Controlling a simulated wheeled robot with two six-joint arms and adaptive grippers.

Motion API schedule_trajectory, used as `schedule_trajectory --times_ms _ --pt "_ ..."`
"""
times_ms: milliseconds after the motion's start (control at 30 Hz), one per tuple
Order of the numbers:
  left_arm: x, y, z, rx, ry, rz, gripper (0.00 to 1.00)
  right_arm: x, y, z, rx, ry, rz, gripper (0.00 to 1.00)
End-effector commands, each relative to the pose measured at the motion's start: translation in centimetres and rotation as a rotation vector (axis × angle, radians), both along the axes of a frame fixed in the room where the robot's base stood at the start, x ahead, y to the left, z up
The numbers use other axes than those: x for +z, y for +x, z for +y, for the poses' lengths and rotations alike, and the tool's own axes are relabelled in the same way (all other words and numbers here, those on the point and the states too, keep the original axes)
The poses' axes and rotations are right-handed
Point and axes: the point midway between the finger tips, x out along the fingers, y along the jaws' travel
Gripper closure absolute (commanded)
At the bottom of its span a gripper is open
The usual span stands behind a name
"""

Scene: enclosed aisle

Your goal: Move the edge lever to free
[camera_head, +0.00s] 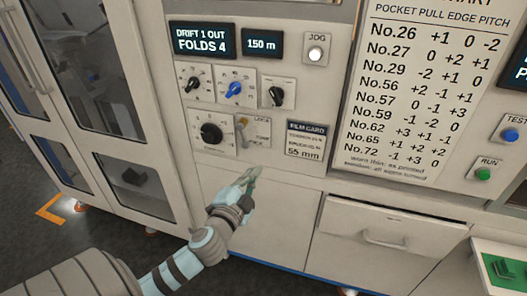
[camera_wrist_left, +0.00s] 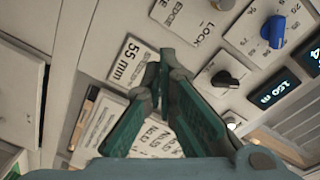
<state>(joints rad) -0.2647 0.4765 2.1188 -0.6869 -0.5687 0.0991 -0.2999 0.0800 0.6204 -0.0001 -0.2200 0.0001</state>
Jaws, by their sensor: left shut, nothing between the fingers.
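The edge lever (camera_head: 242,122) is a small toggle on a light plate, right of a large black knob (camera_head: 211,132). Its tip appears to point up in the head view; its exact setting is too small to tell. In the left wrist view, the plate lettered EDGE and LOCK (camera_wrist_left: 185,20) is at the top edge and partly cut off. My left gripper (camera_head: 252,173) is in front of the panel, below the lever and apart from it. Its green fingers (camera_wrist_left: 158,68) are closed together and empty. My right gripper is not in view.
Small selector knobs, including a blue one (camera_head: 234,88), sit above the lever. A 55 mm plate (camera_head: 305,141) is to its right. A drawer with a handle (camera_head: 385,240) is lower right, and a glass-door cabinet (camera_head: 110,100) is at left. A green tray (camera_head: 500,265) is lower right.

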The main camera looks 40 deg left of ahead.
Motion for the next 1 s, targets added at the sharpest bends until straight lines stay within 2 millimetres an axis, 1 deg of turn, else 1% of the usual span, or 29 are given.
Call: schedule_trajectory --times_ms 33,67,100,167,267,633,700,800,900,1000 --pt "1.6 -0.2 -0.1 0.008 0.013 -0.033 1.00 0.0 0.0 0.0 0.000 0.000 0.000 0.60" --pt "2.3 -0.3 0.0 0.018 0.023 -0.045 1.00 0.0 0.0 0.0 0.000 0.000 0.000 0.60" --pt "2.3 -0.3 0.5 0.038 0.030 -0.043 1.00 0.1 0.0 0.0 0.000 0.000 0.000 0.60" --pt "2.1 0.2 0.8 0.043 0.025 -0.039 1.00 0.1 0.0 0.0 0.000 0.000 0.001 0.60" --pt "2.2 1.6 1.2 0.042 0.024 -0.039 1.00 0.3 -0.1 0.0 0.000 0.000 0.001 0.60" --pt "2.3 9.3 3.4 0.039 0.021 -0.039 1.00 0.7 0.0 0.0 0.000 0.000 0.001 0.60" --pt "1.2 9.2 4.6 0.039 0.026 -0.034 1.00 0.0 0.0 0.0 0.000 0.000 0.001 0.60" --pt "0.5 9.1 5.9 0.038 0.025 -0.036 1.00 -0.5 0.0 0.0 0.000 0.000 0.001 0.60" --pt "0.1 9.1 6.6 0.038 0.023 -0.035 1.00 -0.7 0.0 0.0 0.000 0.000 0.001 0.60" --pt "0.0 9.1 6.9 0.037 0.021 -0.036 1.00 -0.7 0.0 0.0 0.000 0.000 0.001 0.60"
